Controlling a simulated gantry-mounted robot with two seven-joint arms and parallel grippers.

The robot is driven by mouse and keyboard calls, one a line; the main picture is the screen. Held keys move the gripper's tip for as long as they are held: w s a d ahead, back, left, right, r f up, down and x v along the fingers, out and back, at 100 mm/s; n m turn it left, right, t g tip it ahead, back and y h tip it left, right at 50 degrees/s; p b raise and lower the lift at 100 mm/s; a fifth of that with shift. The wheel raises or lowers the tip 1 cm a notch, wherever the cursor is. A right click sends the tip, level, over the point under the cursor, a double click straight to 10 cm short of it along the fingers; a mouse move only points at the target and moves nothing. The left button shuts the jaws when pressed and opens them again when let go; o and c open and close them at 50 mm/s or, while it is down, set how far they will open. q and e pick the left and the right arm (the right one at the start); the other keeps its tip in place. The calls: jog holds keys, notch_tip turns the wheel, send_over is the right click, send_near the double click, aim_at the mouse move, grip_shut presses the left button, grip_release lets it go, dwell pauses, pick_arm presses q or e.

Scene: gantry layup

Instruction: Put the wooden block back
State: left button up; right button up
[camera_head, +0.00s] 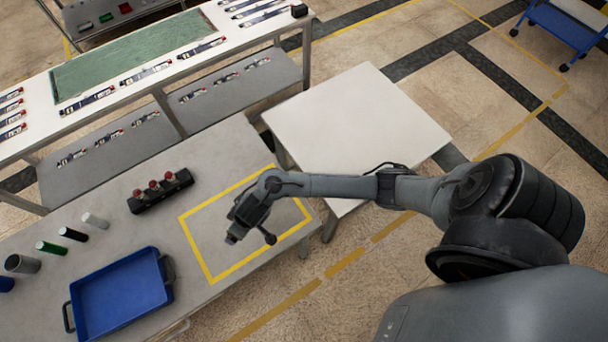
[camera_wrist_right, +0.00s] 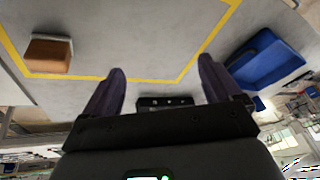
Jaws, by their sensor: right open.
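The wooden block (camera_wrist_right: 48,53), brown with a paler side, shows in the right wrist view, left of my fingers. It rests on the grey table inside a corner of the yellow taped outline (camera_head: 196,254), close to the tape. In the head view I cannot make out the block; my right arm covers part of that outline. My right gripper (camera_head: 250,238) is above the outlined area. In the wrist view its two fingers (camera_wrist_right: 161,66) are spread apart with nothing between them, and the block is outside them. My left gripper is not in view.
A blue tray (camera_head: 78,314) stands left of the outline. A black holder with red-topped pieces (camera_head: 160,204) is behind it, with several cylinders (camera_head: 95,221) farther left. A bare white table (camera_head: 355,120) stands behind right. A long bench with a green mat (camera_head: 130,62) is at the back.

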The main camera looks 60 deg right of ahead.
jog(key=s+d+r, duration=0.2)
jog(key=s+r, duration=0.1)
jog(key=s, duration=0.3)
jog(key=s+d+r+h, duration=0.1)
jog(key=s+d+r, duration=0.2)
jog(key=s, duration=0.3)
jog(key=s+d+r+n, duration=0.1)
jog(key=s+d+r, duration=0.2)
jog(key=s+r, duration=0.2)
jog(key=shift+s+d+h, duration=0.15)
jog(key=shift+s+h, duration=0.25)
jog(key=shift+s, duration=0.15)
jog(key=shift+r, duration=0.15)
